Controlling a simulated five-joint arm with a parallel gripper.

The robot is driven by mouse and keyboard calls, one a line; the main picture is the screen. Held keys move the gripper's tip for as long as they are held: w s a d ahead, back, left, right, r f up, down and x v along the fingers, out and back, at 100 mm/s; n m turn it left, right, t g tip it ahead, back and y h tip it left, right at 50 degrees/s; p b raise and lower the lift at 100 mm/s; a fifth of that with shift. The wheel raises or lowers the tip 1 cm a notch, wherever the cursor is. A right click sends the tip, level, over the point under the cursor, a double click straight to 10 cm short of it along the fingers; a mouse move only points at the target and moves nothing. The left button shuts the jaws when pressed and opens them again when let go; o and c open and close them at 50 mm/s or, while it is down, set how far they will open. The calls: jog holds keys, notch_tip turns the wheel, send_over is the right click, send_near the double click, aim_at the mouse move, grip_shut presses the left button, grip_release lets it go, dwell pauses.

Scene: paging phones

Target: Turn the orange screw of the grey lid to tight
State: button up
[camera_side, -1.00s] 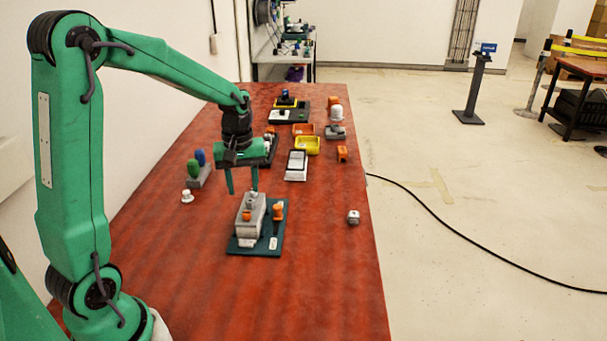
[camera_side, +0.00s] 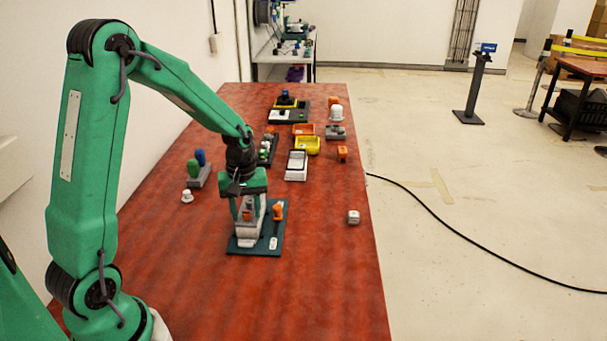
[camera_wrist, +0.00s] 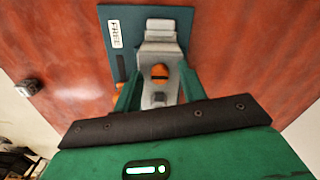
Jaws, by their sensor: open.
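The grey lid (camera_side: 246,232) sits on a dark teal base plate (camera_side: 270,247) on the red table. It also shows in the wrist view (camera_wrist: 160,33), narrow and stepped. The orange screw (camera_wrist: 159,70) is in the lid and has a dark slot lying roughly across the picture. In the side view the screw (camera_side: 247,215) shows small between the fingers. My gripper (camera_wrist: 160,88) is open, pointing down, with one finger on either side of the lid near the screw. I cannot tell whether the fingers touch the lid. A label reading FREE (camera_wrist: 115,34) is on the plate.
An orange part (camera_side: 278,211) stands on the plate to the right of the lid. A grey cube-like part (camera_side: 353,217) lies further right. A holder with green and blue parts (camera_side: 199,178) and a white knob (camera_side: 187,196) stand left. Trays crowd the back; the front table is clear.

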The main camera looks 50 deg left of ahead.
grip_shut()
jog(key=shift+m, duration=0.6)
jog(key=m, duration=0.3)
jog(key=shift+m, duration=0.3)
jog(key=m, duration=1.3)
dwell(0.4)
